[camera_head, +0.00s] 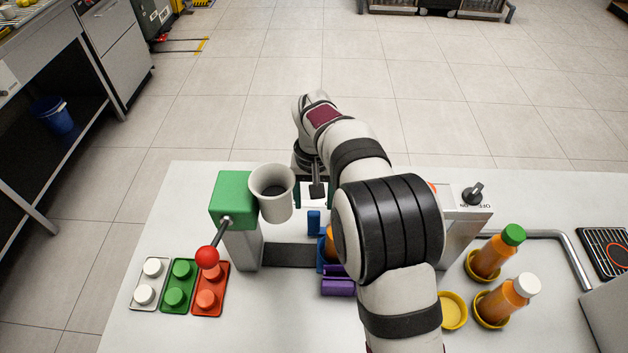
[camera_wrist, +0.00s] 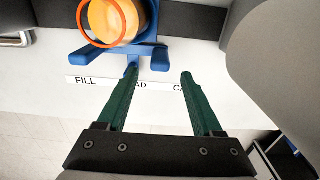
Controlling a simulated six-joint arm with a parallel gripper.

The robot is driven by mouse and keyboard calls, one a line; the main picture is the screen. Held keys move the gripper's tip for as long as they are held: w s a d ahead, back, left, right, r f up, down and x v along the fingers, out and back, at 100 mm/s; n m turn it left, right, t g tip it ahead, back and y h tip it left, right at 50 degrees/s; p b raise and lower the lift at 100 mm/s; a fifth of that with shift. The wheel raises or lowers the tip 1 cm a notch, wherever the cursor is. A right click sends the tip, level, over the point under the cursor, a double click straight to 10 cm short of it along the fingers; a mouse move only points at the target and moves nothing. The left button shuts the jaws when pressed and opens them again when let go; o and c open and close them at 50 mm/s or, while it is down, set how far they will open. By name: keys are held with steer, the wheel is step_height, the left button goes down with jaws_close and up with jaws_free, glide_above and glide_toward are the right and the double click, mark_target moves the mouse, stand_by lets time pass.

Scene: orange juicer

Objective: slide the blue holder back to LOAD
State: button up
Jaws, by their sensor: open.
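In the head view the holder (camera_head: 313,222) is partly hidden by my arm. My gripper (camera_wrist: 159,75) is open and empty, its green fingers reaching over the label strip. The left fingertip overlaps the stem's end; I cannot tell if they touch. The right fingertip is near the CAP label, partly covering it.
A green-topped post with a red-knobbed lever (camera_head: 207,257) and a grey cup (camera_head: 273,192) stand left of the holder. A purple block (camera_head: 338,287) lies in front. Bottles with green (camera_head: 513,234) and white (camera_head: 526,285) caps stand right.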

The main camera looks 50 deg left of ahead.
step_height(320, 180, up, 7)
steer(key=shift+r, duration=0.2)
stand_by(0.3)
